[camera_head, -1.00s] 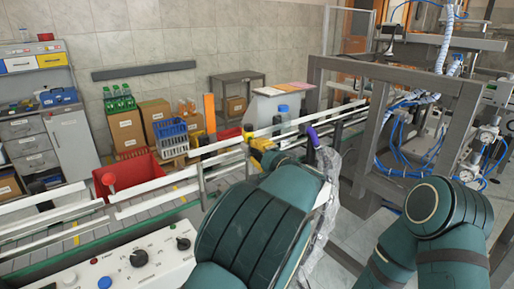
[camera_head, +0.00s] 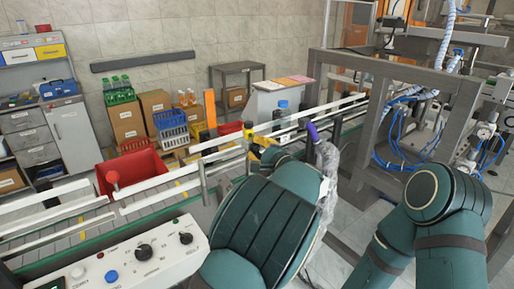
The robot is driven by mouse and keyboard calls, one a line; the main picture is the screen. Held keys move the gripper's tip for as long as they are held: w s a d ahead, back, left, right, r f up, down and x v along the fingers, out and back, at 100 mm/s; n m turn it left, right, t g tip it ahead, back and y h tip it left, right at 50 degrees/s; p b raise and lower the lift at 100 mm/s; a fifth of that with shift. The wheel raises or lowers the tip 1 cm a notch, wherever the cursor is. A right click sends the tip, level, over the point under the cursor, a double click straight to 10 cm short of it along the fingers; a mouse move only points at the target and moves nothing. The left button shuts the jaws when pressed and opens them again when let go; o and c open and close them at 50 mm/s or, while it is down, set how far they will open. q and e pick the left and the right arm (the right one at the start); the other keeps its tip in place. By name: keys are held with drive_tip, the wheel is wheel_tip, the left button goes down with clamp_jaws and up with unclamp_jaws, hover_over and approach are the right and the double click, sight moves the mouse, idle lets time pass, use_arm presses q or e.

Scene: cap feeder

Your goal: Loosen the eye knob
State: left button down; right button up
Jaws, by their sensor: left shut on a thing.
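My left arm reaches up from the bottom middle to the conveyor's guide rail. My left gripper (camera_head: 256,147) is small and mostly hidden behind my own teal links. It is at a yellow-and-black fitting on the rail (camera_head: 249,133), which I take to be the eye mount. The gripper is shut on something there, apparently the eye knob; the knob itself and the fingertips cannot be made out. My right arm shows at the lower right, but its gripper is not in view.
A conveyor with white rails (camera_head: 150,190) runs diagonally. A control panel (camera_head: 130,262) is at lower left. A red bin (camera_head: 135,168) stands behind the rails. A purple-topped post (camera_head: 312,132) is close right of my left arm. A grey machine frame (camera_head: 385,85) fills the right.

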use_arm(q)
drive_tip(key=c, duration=0.7)
unclamp_jaws()
drive_tip(key=shift+d, duration=0.1)
drive_tip(key=shift+c, duration=0.2)
drive_tip(key=v, duration=1.2)
drive_tip(key=shift+f, duration=0.1)
